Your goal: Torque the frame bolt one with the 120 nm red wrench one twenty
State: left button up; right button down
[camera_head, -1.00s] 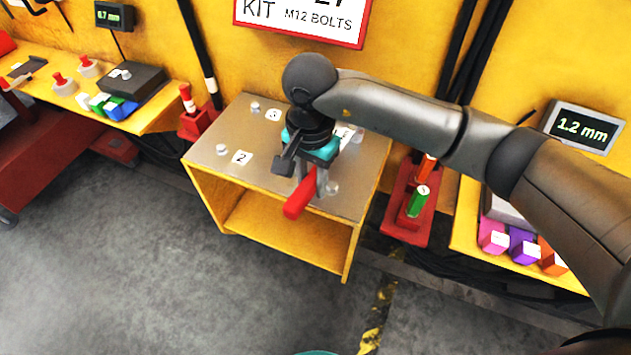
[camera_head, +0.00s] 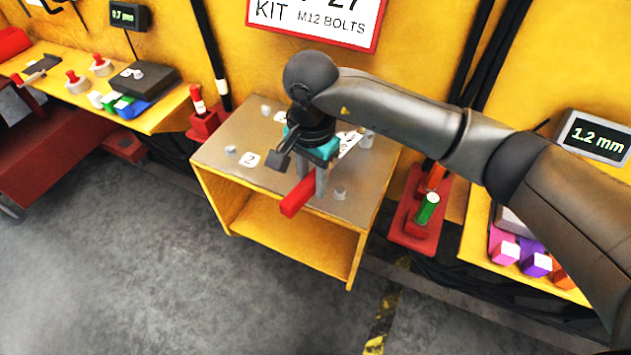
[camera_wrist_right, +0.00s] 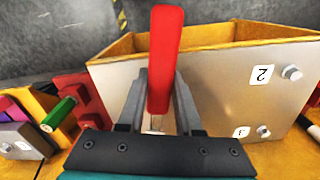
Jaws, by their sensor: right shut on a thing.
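My right gripper (camera_head: 312,184) is shut on the red wrench (camera_head: 297,196) above the front part of the grey top plate (camera_head: 290,190). The red handle also shows between the fingers of the right gripper (camera_wrist_right: 160,85) in the right wrist view, where the wrench (camera_wrist_right: 165,50) points up the picture. The working end of the wrench is hidden. A frame bolt (camera_head: 340,194) shows just right of the fingers. Other bolts stand by label 2 (camera_head: 230,150), at the back (camera_head: 265,110) and at the back right (camera_head: 367,138). I cannot read a label 1. My left gripper is not in view.
The plate tops a yellow open-fronted frame (camera_head: 275,225). A red holder (camera_head: 410,235) with a green-handled tool stands right of it, and another red holder (camera_head: 207,124) stands left. Side shelves hold coloured blocks (camera_head: 535,262) and a dark box (camera_head: 145,82). The floor in front is clear.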

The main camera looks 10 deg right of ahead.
jog(key=shift+w+a+m, duration=0.3)
jog(key=shift+w+a, duration=0.05)
jog(key=shift+w+a+b, duration=0.1)
jog(key=shift+w+b, duration=0.05)
jog(key=shift+b, duration=0.15)
jog(key=shift+w+a+m+b, duration=0.45)
jog(key=shift+w+a+m, duration=0.05)
jog(key=shift+w+a, duration=0.1)
jog(key=shift+w, duration=0.1)
dwell(0.6)
jog(key=shift+w+a+m, duration=0.2)
jog(key=shift+w+m, duration=0.1)
jog(key=shift+s+d+n, duration=0.5)
jog(key=shift+s+d, duration=0.05)
jog(key=shift+s, duration=0.1)
jog(key=shift+s+d, duration=0.2)
dwell(0.6)
